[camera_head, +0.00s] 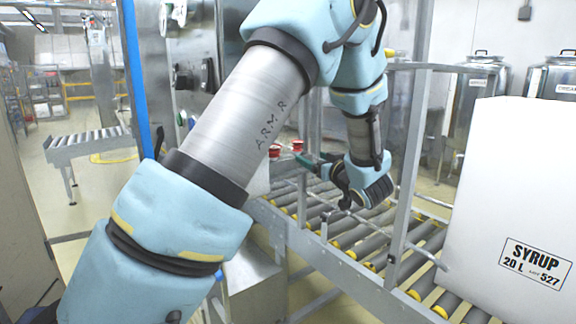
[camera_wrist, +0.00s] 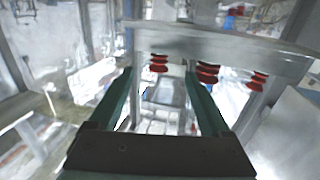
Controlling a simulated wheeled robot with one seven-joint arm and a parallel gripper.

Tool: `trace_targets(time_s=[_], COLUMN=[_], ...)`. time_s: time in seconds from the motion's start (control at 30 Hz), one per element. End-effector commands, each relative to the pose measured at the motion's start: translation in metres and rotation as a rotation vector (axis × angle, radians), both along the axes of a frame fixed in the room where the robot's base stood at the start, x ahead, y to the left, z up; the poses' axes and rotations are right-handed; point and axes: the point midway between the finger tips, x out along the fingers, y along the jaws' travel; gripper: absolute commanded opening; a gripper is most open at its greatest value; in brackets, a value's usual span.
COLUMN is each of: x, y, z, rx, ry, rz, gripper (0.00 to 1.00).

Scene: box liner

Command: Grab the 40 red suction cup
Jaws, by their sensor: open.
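Red suction cups hang in a row under a pale bar in the wrist view: a left cup (camera_wrist: 159,63), a middle cup (camera_wrist: 207,72) and a right cup (camera_wrist: 257,80). Two red cups also show in the head view, a left one (camera_head: 274,151) and a right one (camera_head: 297,146). My gripper (camera_wrist: 158,74) is open, its two green fingers pointing forward with nothing held. The left cup appears between the fingertips in the picture, beyond them; the middle cup appears just right of the right finger. No mark telling a 40 size is readable. In the head view my gripper (camera_head: 304,158) is beside the cups, partly hidden by my arm.
The pale bar (camera_wrist: 225,52) spans above the cups. A roller conveyor (camera_head: 345,240) with metal uprights (camera_head: 409,150) runs below my wrist. A large white syrup box (camera_head: 515,190) stands at the right. Metal drums (camera_head: 482,80) stand behind.

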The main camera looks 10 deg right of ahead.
Motion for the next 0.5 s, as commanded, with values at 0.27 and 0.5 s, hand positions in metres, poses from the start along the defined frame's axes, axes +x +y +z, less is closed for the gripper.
trace_targets(time_s=[0.27,0.5], x=[0.016,0.048], y=[0.004,0.011], z=[0.002,0.002], rx=[0.019,0.018], ry=[-0.027,-0.026], rz=[0.027,0.024], gripper=[0.82,0.82])
